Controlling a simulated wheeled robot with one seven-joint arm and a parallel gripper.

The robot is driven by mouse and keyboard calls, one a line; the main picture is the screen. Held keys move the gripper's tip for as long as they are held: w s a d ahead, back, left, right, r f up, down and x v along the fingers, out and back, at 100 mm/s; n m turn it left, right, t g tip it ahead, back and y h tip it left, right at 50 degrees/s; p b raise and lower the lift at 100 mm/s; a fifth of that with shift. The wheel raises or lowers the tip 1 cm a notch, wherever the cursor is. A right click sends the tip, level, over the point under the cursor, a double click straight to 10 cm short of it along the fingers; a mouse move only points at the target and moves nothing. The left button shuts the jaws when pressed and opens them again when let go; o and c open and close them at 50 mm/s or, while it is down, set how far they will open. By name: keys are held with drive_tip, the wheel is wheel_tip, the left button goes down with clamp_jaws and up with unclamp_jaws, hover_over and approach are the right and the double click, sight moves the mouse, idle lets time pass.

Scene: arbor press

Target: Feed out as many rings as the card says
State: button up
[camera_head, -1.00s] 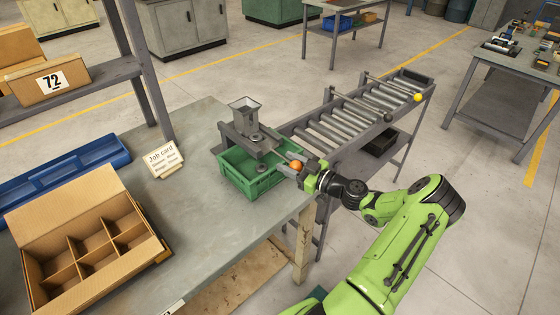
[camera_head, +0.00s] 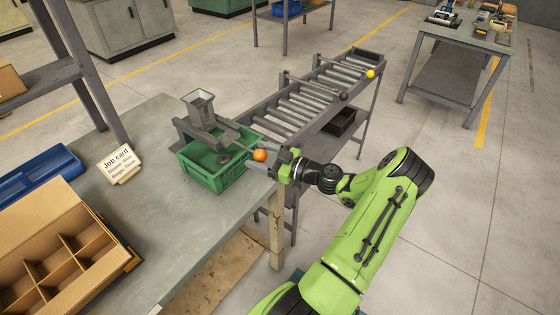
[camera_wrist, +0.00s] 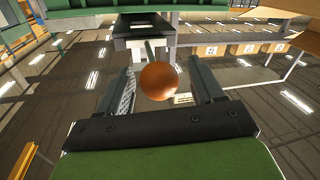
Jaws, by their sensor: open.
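The grey ring feeder (camera_head: 200,106), with a square hopper on top, stands at the bench edge over a green crate (camera_head: 212,182). Its lever runs right to an orange ball knob (camera_head: 260,155). My gripper (camera_head: 270,163) is open at the knob. In the wrist view the knob (camera_wrist: 158,80) shows between the two fingers, with a gap on both sides. The job card (camera_head: 119,164) leans on a small stand left of the crate; its lower lines are too small to read surely.
A divided cardboard box (camera_head: 65,250) and a blue tray (camera_head: 38,180) lie on the left of the bench (camera_head: 165,215). A roller conveyor (camera_head: 305,103) with a yellow-knobbed rod (camera_head: 370,73) stands behind. A grey shelf post rises behind the card.

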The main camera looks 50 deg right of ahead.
drive_tip(key=v, duration=1.4)
drive_tip(key=shift+b, duration=0.45)
drive_tip(key=shift+w, duration=0.1)
